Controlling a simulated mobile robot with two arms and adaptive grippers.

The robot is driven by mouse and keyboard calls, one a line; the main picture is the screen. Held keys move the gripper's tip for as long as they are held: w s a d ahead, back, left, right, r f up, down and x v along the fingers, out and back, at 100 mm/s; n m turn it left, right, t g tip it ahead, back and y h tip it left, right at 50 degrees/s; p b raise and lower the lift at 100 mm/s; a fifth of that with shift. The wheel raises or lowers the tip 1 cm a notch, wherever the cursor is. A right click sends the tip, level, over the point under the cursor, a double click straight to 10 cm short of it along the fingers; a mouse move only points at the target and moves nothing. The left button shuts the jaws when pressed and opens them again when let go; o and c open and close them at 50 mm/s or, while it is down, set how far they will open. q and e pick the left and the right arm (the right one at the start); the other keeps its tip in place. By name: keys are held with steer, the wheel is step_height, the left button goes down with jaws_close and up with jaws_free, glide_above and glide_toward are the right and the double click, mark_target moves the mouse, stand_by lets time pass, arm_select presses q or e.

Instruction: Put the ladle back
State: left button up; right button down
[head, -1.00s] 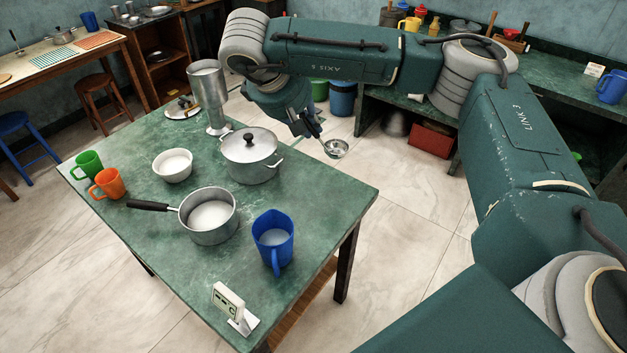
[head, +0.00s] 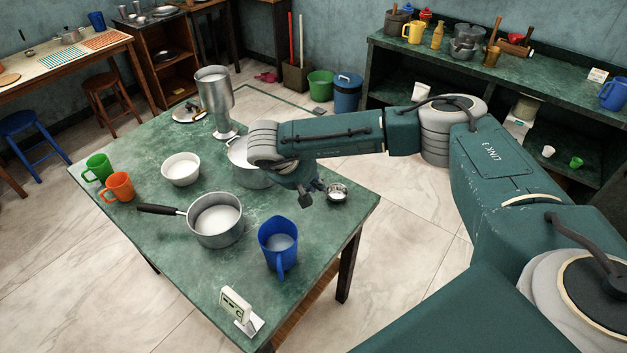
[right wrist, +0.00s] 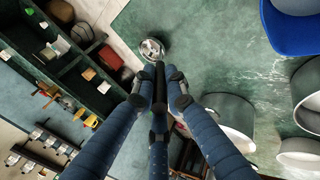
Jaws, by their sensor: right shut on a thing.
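The ladle has a small round metal bowl (head: 338,192), seen above the right edge area of the green table (head: 330,230). I cannot tell whether it touches the tabletop. My right gripper (head: 314,187) is shut on the ladle's dark handle, left of the bowl. In the right wrist view the fingers (right wrist: 160,82) close around the dark handle, and the ladle bowl (right wrist: 152,49) shows just beyond them. My left gripper is not in view.
A pot (head: 241,175) stands partly hidden behind my right arm. A saucepan (head: 215,220) and a blue jug (head: 278,246) stand in front. A tall metal vessel (head: 215,95), white bowl (head: 181,169) and two mugs stand further left.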

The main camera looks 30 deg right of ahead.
steer(key=shift+f, duration=0.2)
steer(key=c, duration=1.8)
jaws_free()
steer(key=shift+r, duration=0.1)
steer(key=shift+o, duration=0.2)
steer(key=shift+r, duration=0.1)
steer(key=b+v, duration=0.4)
steer(key=v, duration=0.8)
steer(key=shift+a, duration=0.1)
